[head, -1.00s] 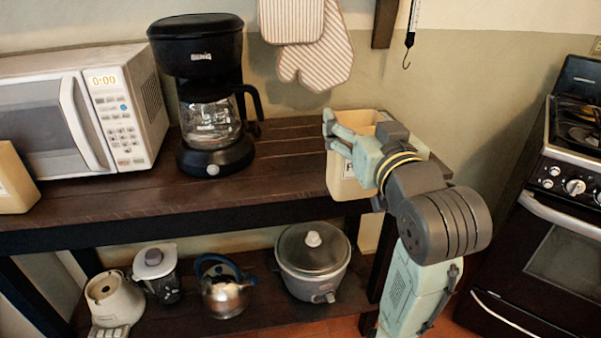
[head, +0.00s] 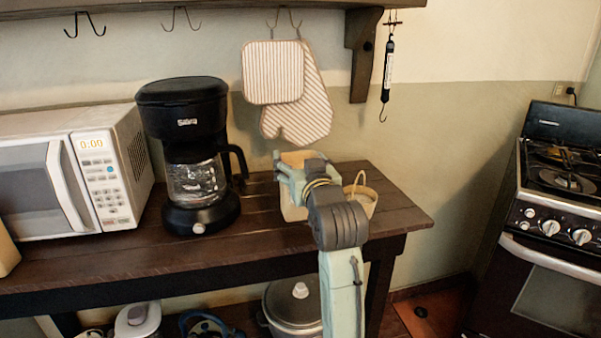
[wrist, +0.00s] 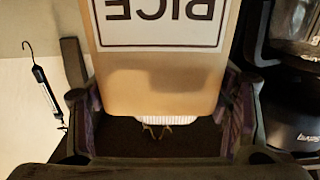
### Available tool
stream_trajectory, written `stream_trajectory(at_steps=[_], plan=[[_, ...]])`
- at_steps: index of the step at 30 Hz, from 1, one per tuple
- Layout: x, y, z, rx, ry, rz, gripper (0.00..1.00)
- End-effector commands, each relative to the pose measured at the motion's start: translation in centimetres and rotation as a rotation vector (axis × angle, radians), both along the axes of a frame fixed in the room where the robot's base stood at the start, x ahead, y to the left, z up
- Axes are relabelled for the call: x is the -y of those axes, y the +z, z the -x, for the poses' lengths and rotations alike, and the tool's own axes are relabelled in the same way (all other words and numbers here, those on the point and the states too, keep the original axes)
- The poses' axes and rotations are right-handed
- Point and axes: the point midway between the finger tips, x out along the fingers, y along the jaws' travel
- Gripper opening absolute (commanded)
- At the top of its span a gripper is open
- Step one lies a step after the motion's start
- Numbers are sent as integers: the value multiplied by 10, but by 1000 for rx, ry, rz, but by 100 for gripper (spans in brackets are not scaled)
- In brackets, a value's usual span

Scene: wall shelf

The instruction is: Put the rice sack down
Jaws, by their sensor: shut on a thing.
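The rice sack (head: 292,212) is a beige block-like pack at the right part of the dark wooden counter (head: 395,215). My gripper (head: 290,168) is shut on it near its top and hides much of it. In the wrist view the sack (wrist: 160,85) fills the middle, its RICE label showing upside down, with a finger of my gripper (wrist: 160,108) on each side. The sack looks upright, its lower edge near the counter top. I cannot tell whether it touches the wood.
A coffee maker (head: 190,130) and a microwave (head: 95,175) stand left of the sack. A light basket (head: 368,203) with a handle stands close on its right. Striped mitts (head: 300,110) and a hanging scale (head: 388,70) are behind. The counter's right end is clear.

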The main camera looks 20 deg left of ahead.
Motion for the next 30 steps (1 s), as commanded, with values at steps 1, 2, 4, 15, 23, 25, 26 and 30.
stream_trajectory(at_steps=[1, 2, 4, 15, 23, 25, 26, 30], plan=[[0, -7, 0, -4, 0, 1, 9], [0, -11, 0, -4, 0, 1, 9], [0, -21, 0, -4, 0, 1, 9], [1, -31, 1, 1, 0, -1, 9], [0, -35, 1, -1, 0, 1, 76], [0, -35, 1, -2, 0, 1, 81], [0, -35, 1, -2, 0, 1, 83], [1, -35, 0, -2, 0, 1, 90]])
